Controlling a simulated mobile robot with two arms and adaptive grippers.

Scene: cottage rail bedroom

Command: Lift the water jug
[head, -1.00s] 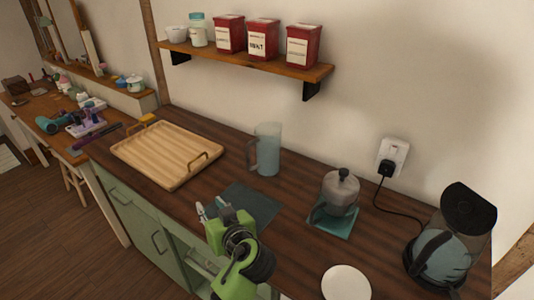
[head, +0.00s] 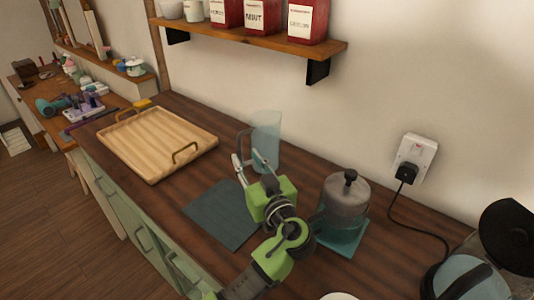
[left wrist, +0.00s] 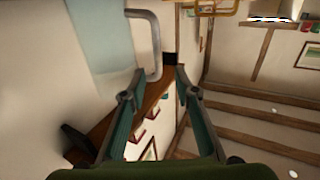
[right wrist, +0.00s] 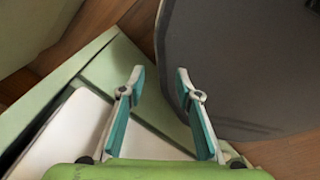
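The water jug (head: 267,138) is a pale blue, see-through jug standing upright on the dark wood counter, with its handle on the left. In the left wrist view the jug (left wrist: 98,35) fills the upper left, and its grey handle (left wrist: 155,45) reaches down close to the fingertips. My left gripper (head: 248,162) is open, just in front of the jug at the handle side. Its open fingers (left wrist: 158,78) also show in the left wrist view; I cannot tell whether they touch the handle. My right gripper (right wrist: 160,72) is open and empty, seen only in the right wrist view.
A wooden tray (head: 150,145) lies left of the jug and a dark mat (head: 218,215) in front. A grey lidded pot (head: 346,197) on a teal mat stands to the right. A shelf (head: 270,40) with red tins hangs above. Green drawers (right wrist: 70,85) are near my right gripper.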

